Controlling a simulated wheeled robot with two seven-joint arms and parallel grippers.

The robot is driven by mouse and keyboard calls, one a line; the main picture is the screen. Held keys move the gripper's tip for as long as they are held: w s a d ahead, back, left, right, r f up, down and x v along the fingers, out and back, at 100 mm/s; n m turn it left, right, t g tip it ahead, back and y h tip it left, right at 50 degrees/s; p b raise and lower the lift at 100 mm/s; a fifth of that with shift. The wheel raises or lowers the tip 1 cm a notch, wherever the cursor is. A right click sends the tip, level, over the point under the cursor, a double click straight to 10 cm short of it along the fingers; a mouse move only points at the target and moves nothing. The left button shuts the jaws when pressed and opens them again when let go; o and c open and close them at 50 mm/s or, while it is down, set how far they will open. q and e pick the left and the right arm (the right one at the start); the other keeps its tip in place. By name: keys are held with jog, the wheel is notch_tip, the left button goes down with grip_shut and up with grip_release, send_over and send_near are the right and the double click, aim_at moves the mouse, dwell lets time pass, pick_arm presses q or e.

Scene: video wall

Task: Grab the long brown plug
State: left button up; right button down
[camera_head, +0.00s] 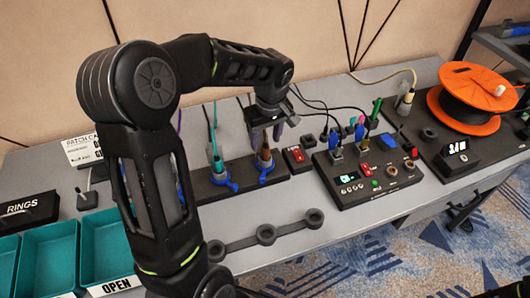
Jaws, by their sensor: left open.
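The long brown plug (265,156) stands upright in a dark holder block (246,178), with a blue collar at its base. My left gripper (266,134) is open, pointing down just above and around the top of the brown plug; I cannot tell whether the fingers touch it. The gripper hides the plug's upper end. A teal plug (218,163) with a blue collar stands in the same block, to the left of the brown one. My right gripper is not in view.
A black control box (372,190) with several plugs and a red switch box (295,157) stand to the right. Further right is an orange cable reel (460,80). A bar with rings (266,235) lies in front. Teal bins (48,250) stand at the left.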

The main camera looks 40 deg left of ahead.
aim_at(266, 143)
pick_arm(q)
jog(key=shift+f, duration=0.1)
jog(key=f, duration=0.1)
jog(key=f+p, duration=0.1)
jog(key=f, duration=0.3)
jog(key=shift+w+a, duration=0.35)
jog(key=shift+c, duration=0.3)
grip_shut()
dwell(0.4)
